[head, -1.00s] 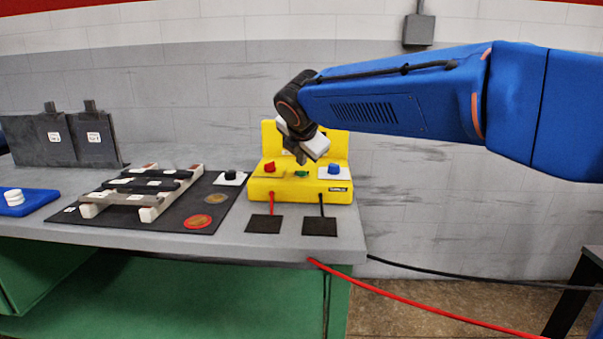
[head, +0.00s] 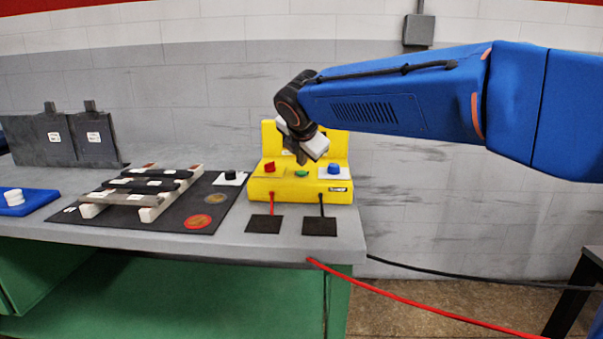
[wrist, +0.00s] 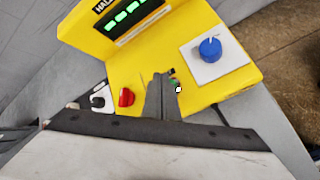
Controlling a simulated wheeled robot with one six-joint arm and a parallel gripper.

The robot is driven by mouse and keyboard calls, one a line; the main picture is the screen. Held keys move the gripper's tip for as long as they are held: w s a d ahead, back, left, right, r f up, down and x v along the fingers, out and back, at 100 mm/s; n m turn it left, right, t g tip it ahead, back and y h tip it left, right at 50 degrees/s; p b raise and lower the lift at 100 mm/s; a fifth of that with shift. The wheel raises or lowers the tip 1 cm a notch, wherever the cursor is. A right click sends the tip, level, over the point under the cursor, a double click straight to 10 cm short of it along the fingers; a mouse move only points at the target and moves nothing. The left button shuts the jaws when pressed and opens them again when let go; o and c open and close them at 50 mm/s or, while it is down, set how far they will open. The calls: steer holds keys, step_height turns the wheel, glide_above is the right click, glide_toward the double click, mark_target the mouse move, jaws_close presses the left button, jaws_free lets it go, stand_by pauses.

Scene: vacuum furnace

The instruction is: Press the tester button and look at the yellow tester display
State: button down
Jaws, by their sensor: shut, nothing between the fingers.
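The yellow tester (head: 342,192) stands at the right end of the bench. Its green button (head: 302,173) lies on the top between a red knob (head: 269,167) and a blue knob (head: 334,168). My gripper (head: 302,162) is shut and empty, pointing down just above the button; a small gap seems to show in the head view. In the wrist view the shut fingers (wrist: 163,80) partly hide the green button (wrist: 175,83). The tester display (wrist: 130,14) shows lit green characters, cut by the top edge and too small to read. In the head view my gripper hides it.
Red and black leads run from the tester to dark pads (head: 263,224) at the bench front. Left of it lie a dark mat (head: 168,220) with a rail frame (head: 150,200) and a blue tray (head: 40,203). Grey panels (head: 95,140) stand at the back wall.

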mark_target(301, 174)
steer(key=shift+f, duration=0.15)
steer(key=shift+f, duration=0.25)
steer(key=shift+f, duration=0.4)
stand_by(0.9)
steer(key=shift+r, duration=0.8)
steer(key=shift+r, duration=2.5)
